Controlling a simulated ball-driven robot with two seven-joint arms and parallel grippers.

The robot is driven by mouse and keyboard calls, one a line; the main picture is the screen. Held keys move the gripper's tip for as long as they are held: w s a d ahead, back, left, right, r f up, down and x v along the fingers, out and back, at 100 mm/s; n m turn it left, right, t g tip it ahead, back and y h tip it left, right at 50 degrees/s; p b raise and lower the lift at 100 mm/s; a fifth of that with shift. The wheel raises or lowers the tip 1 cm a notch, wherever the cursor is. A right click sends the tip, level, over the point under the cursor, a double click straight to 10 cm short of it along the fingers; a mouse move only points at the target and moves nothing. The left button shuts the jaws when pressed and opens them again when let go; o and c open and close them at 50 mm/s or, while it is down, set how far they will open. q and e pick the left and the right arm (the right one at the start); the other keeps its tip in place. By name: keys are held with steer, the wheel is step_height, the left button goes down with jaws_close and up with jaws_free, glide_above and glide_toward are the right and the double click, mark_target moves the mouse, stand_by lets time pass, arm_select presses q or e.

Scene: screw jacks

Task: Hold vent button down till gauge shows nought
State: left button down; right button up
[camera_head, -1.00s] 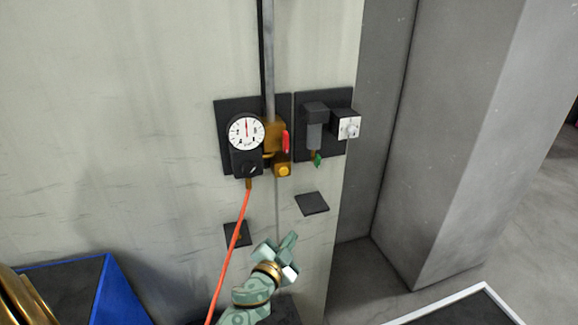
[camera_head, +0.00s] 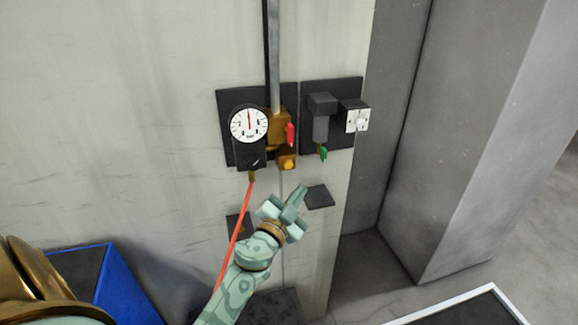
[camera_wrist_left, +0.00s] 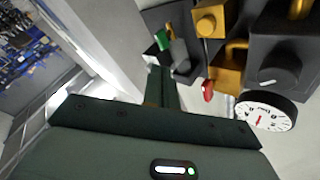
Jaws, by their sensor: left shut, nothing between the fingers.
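The round white gauge (camera_head: 249,123) is on a black block on the wall panel; its red needle points straight up, and its numbers are too small to read. It also shows in the wrist view (camera_wrist_left: 266,112). A yellow button (camera_head: 288,163) sits on a brass fitting right of and below the gauge; it also shows in the wrist view (camera_wrist_left: 207,22). My left gripper (camera_head: 301,189) is shut and empty, a little below the button and apart from it. In the wrist view its fingers (camera_wrist_left: 157,78) point up the picture, left of the button. My right gripper is out of view.
A red lever (camera_head: 290,134) sits beside the brass fitting. A grey filter (camera_head: 321,120) with a green tap (camera_head: 323,153) and a white-faced box (camera_head: 356,118) are on the panel to the right. An orange hose (camera_head: 239,220) hangs below the gauge. A blue-edged box (camera_head: 120,285) stands lower left.

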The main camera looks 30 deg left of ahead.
mark_target(292, 164)
arm_select(q)
steer(key=w+a+b, duration=0.1)
steer(key=w+a, duration=0.4)
steer(key=a, duration=0.1)
stand_by(2.1)
steer(key=shift+w+a, duration=0.2)
steer(key=shift+a, duration=0.05)
steer(key=shift+w+a, duration=0.3)
steer(key=shift+a, duration=0.15)
stand_by(2.4)
steer(key=shift+d, duration=0.1)
steer(key=shift+s+d, duration=0.6)
steer(key=shift+d, duration=0.05)
